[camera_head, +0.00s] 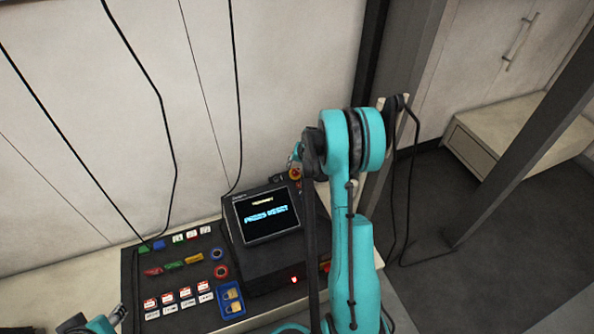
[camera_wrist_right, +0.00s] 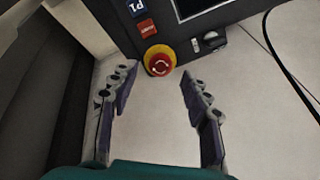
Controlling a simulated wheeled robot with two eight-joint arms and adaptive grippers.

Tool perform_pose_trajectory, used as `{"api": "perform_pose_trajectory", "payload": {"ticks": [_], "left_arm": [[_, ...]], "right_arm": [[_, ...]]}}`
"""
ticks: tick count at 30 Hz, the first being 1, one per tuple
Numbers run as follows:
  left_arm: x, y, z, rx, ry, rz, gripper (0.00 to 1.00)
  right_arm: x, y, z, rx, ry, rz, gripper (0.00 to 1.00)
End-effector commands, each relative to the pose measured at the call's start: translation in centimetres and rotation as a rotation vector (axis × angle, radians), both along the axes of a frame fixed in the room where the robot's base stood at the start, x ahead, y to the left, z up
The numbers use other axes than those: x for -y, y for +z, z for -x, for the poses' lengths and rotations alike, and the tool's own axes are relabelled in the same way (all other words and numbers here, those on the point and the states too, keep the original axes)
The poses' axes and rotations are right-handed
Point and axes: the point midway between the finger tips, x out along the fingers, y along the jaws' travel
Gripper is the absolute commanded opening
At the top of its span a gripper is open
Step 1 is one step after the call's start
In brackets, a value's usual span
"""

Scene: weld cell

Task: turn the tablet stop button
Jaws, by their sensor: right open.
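The tablet (camera_head: 262,216) stands tilted on a dark housing and its lit screen shows blue text. Its stop button (camera_head: 295,174) is a red knob on a yellow ring at the tablet's upper right; part of my right arm is close to it. In the right wrist view the stop button (camera_wrist_right: 160,62) sits just beyond the fingertips, roughly centred between them. My right gripper (camera_wrist_right: 160,82) is open and empty, with no finger seen touching the button. In the head view it is mostly hidden behind my arm. A small part of my left arm shows at the bottom left; its fingers are not clear.
A control panel (camera_head: 137,280) with several coloured buttons and labels lies left of the tablet. A blue tray (camera_head: 231,312) with padlocks is beside it. In the wrist view a dark switch (camera_wrist_right: 212,40) sits right of the button. Black cables hang along the wall.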

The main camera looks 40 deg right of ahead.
Motion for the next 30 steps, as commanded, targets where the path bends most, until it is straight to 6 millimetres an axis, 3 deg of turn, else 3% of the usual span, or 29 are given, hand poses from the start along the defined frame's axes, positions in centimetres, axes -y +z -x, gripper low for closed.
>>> {"api": "perform_pose_trajectory", "payload": {"ticks": [6,12,30], "left_arm": [[0.0,0.0,0.0,0.000,0.000,0.000,0.40],[0.0,0.0,0.0,0.000,0.000,0.000,0.40],[0.0,0.0,0.0,0.000,0.000,0.000,0.40]], "right_arm": [[-0.4,4.4,1.9,0.000,-0.001,0.000,0.47],[-0.6,7.0,3.0,0.000,-0.002,-0.001,0.47],[-0.6,7.9,3.4,0.000,-0.001,0.000,0.47]]}}
